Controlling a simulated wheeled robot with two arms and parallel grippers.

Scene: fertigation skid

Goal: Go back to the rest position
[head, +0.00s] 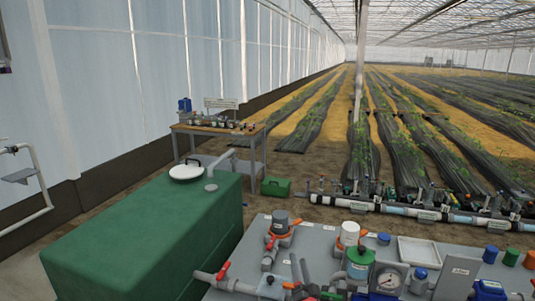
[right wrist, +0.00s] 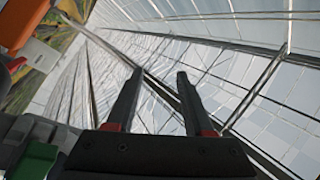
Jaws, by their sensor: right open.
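My right gripper (head: 301,270) shows at the bottom middle of the head view, over the near part of the grey skid top (head: 335,226). Its two dark fingers stand up among the pipes and valves. In the right wrist view the fingers (right wrist: 158,76) are apart with nothing between them, and behind them are the greenhouse wall and roof panels. I cannot tell how close the fingers are to the fittings around them. My left gripper is not seen.
A pressure gauge (head: 389,280), a green-capped filter (head: 360,262), a red-handled valve (head: 223,271) and a white tray (head: 418,251) crowd the skid. A green tank (head: 150,235) stands to the left. A wooden bench (head: 215,131) and a green box (head: 276,187) are farther back.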

